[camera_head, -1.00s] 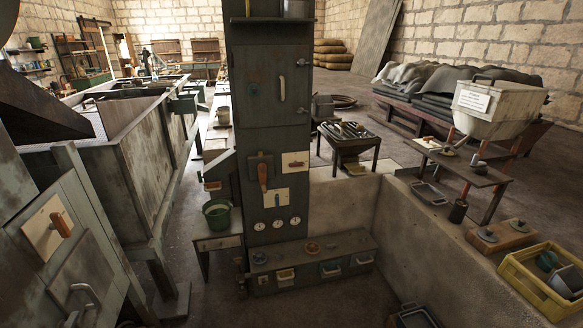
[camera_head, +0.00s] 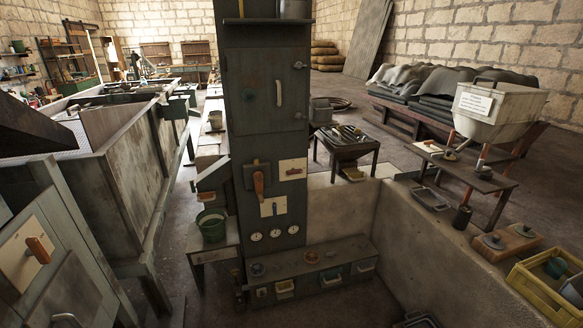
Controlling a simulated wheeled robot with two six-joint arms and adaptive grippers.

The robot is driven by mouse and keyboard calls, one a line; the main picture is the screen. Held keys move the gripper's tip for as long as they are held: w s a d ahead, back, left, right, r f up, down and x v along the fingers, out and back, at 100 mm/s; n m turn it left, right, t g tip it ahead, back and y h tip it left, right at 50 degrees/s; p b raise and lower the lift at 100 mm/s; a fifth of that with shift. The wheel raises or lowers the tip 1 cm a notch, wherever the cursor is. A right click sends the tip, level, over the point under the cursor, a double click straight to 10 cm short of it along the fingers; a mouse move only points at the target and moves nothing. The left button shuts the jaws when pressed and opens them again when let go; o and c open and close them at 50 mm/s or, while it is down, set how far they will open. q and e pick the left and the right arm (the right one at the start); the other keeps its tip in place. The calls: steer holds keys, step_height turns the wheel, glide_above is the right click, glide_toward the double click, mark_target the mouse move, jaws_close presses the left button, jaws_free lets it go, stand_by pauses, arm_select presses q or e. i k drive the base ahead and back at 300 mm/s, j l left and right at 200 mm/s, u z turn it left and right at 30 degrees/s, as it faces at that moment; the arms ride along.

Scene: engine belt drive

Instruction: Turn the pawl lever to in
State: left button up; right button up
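Several levers are in view, and I cannot tell by a label which one is the pawl lever. On the tall dark cabinet, a large orange-handled lever (camera_head: 259,184) hangs downward on a dark plate. To its right, a small red-handled lever (camera_head: 294,171) lies about level on a pale plate. Below, another small lever (camera_head: 274,209) sits on a pale plate. At the left edge, an orange-handled lever (camera_head: 38,249) slants on a pale plate on a grey-green cabinet. Any lettering is too small to read. Neither gripper is in view.
Three round gauges (camera_head: 275,234) sit below the levers. A low bench with small drawers (camera_head: 310,268) stands at the cabinet's foot. A green bucket (camera_head: 212,225) stands left of it. A concrete wall (camera_head: 420,235) and a yellow crate (camera_head: 545,288) are at the right. Floor shows between the left cabinet and the bench.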

mark_target(293, 170)
steer(key=i+j, duration=0.5)
steer(key=i, duration=0.25)
steer(key=i+j+z, duration=0.1)
steer(key=i+j, duration=0.45)
steer(key=i, duration=0.15)
steer(key=i+j, duration=0.55)
steer(key=i, duration=0.15)
